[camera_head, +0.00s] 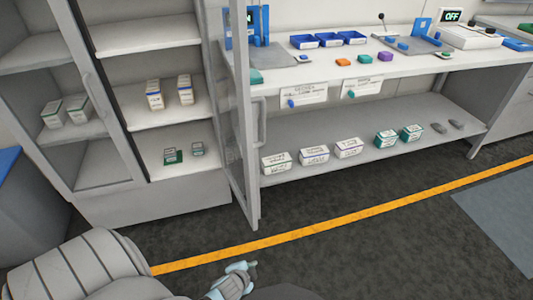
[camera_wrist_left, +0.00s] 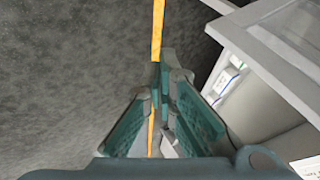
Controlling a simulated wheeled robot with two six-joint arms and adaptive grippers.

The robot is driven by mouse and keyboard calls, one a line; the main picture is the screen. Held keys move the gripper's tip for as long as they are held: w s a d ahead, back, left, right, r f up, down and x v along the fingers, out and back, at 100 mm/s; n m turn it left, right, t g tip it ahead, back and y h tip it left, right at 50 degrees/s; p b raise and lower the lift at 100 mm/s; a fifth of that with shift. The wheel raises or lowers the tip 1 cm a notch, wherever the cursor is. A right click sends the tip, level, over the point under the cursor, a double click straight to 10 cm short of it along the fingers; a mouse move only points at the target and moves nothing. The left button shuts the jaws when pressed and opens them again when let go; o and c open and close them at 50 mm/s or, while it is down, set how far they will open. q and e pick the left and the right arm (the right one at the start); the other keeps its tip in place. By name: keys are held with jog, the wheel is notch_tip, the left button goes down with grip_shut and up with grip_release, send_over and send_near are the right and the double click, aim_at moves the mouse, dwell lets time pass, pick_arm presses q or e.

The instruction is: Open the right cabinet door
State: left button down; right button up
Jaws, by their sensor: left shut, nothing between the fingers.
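The grey cabinet (camera_head: 165,205) stands at the left in the head view. Its right door (camera_head: 238,130) is swung wide open toward me, seen nearly edge-on, with its handle (camera_head: 260,122) on the side facing the bench. The left door (camera_head: 70,120) is closed, and boxes show through its glass. My left gripper (camera_head: 247,268) is low over the dark floor at the bottom of the head view, apart from the door. In the left wrist view its green-padded fingers (camera_wrist_left: 165,70) are shut and empty, pointing along the floor. My right gripper is not in view.
A white bench (camera_head: 330,70) with blue trays (camera_head: 328,40) and a lower shelf of boxes (camera_head: 314,155) stands right of the open door. A yellow line (camera_head: 330,229) crosses the floor. A grey furniture edge (camera_wrist_left: 265,55) is at the right of the wrist view.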

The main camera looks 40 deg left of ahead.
pick_arm(q)
jog(key=w+a+r+m+t+y+b, duration=0.2)
jog(key=w+r+m+t, duration=0.1)
jog(key=w+r, duration=0.7)
jog(key=m+t+y+b, duration=0.2)
jog(key=t+y, duration=0.1)
jog(key=t, duration=0.3)
send_near(265, 138)
jog(key=s+d, duration=0.1)
jog(key=d, duration=0.3)
jog(key=b+x, duration=0.2)
jog(key=x, duration=0.7)
jog(key=s+a, duration=0.2)
jog(key=s, duration=0.1)
jog(key=shift+s+b, duration=0.2)
jog(key=shift+b, duration=0.2)
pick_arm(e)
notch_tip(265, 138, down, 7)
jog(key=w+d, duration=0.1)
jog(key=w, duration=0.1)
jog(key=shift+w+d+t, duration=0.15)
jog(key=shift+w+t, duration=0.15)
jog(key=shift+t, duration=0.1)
pick_arm(q)
jog(key=shift+m, duration=0.3)
